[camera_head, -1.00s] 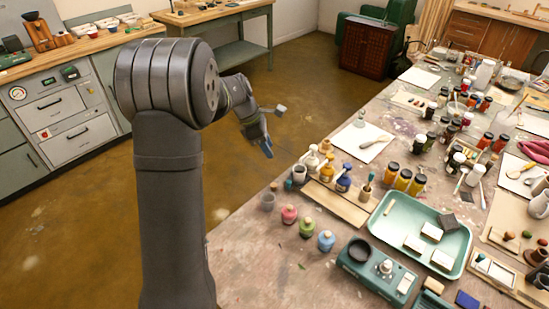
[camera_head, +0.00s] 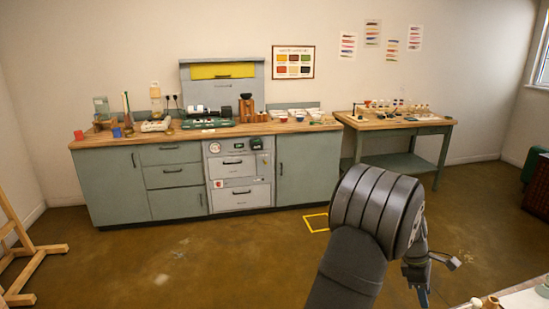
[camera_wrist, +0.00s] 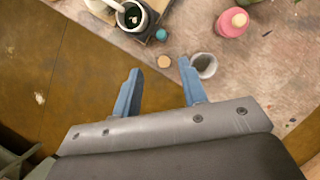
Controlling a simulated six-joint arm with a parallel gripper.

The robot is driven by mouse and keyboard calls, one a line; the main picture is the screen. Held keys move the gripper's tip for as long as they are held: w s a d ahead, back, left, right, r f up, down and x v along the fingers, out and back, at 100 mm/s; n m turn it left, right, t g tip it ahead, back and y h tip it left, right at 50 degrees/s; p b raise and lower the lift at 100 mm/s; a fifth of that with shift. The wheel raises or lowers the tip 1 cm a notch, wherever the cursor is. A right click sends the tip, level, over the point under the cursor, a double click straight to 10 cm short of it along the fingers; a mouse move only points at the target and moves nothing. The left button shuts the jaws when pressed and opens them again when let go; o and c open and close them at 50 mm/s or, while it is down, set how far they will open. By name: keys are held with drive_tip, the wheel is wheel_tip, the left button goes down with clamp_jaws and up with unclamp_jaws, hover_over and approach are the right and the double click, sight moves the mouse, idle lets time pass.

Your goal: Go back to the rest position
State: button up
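My gripper (camera_wrist: 160,85) shows in the wrist view with its two blue fingers spread apart and nothing between them. It hangs over the edge of the paint-stained table (camera_wrist: 270,70). A grey cup (camera_wrist: 204,65) stands on the table just beyond the right fingertip, apart from it as far as I can tell. In the head view my gripper (camera_head: 423,297) is small at the lower right, beside the front corner of the table (camera_head: 470,303).
In the wrist view, a pink bottle (camera_wrist: 231,23) and a dark jar (camera_wrist: 132,17) stand beyond the fingers. The head view shows a green cabinet bench (camera_head: 130,186), a side table (camera_head: 405,124), a wooden easel (camera_head: 25,250) and open brown floor (camera_head: 190,265).

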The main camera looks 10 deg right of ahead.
drive_tip(key=x, duration=1.1)
drive_tip(key=shift+s+d+f, duration=0.1)
drive_tip(key=shift+f, duration=0.15)
drive_tip(key=shift+r, duration=0.1)
drive_tip(key=v, duration=1.7)
drive_tip(key=x, duration=1.7)
drive_tip(key=s, duration=0.6)
drive_tip(key=shift+s, duration=0.35)
drive_tip(key=s+v, duration=0.1)
drive_tip(key=v, duration=1.6)
drive_tip(key=s+d+r+m+t+y, duration=0.2)
drive_tip(key=s+d+r+m+y, duration=0.1)
drive_tip(key=d+m, duration=0.4)
drive_tip(key=shift+s+d+r+m+t, duration=0.35)
drive_tip(key=shift+s+d+r, duration=0.4)
drive_tip(key=shift+d, duration=0.45)
